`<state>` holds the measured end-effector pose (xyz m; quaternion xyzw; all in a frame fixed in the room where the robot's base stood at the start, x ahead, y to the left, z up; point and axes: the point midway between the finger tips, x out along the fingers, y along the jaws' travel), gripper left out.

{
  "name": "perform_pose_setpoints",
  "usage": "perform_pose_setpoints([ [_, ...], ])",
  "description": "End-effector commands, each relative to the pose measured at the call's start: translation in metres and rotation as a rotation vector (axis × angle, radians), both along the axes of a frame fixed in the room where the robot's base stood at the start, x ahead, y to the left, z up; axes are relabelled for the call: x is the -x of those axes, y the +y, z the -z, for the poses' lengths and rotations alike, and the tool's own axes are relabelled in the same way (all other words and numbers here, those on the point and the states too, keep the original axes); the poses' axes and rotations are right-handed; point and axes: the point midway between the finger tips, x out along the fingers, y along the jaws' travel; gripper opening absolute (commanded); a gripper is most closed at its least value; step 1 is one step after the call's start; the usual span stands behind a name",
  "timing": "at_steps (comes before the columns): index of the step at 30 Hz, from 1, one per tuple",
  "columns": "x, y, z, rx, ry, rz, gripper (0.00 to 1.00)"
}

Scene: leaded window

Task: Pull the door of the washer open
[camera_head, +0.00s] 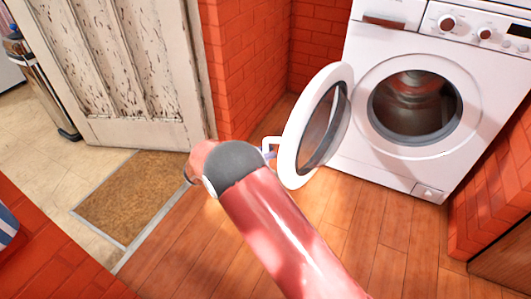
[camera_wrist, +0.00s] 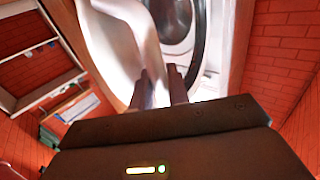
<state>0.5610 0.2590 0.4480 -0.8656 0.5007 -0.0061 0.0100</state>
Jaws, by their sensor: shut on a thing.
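The white washer (camera_head: 385,165) stands at the right in the head view, its round drum opening (camera_head: 415,105) uncovered. Its round door (camera_head: 298,135) has a white rim and dark glass, and stands swung wide open to the left. My gripper (camera_head: 268,150) is at the door's outer left edge, mostly hidden behind my red arm. A white handle shows there beside the rim. In the wrist view, my gripper's two dark fingers (camera_wrist: 162,88) are shut on the white door edge or handle; which of the two is hard to tell. The washer also shows behind it (camera_wrist: 215,40).
A worn white wooden door (camera_head: 125,75) and a brown mat (camera_head: 130,195) lie to the left. Red brick walls (camera_head: 245,70) flank the washer on both sides. The wooden floor (camera_head: 370,235) in front of the washer is clear.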

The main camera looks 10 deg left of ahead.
Motion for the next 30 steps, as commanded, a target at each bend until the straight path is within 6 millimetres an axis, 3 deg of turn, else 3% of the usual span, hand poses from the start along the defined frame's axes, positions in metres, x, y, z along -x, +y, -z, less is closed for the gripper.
perform_pose_setpoints([
  [3, -0.003, -0.004, -0.001, 0.002, -0.006, 0.006, 0.00],
  [4, -0.003, -0.004, -0.001, 0.002, -0.006, 0.006, 0.20],
  [8, -0.003, -0.003, -0.001, 0.001, -0.004, 0.004, 0.35],
  [19, 0.003, 0.005, 0.000, 0.000, -0.001, 0.001, 0.35],
  [30, 0.030, 0.055, 0.000, 0.001, -0.003, 0.003, 0.35],
])
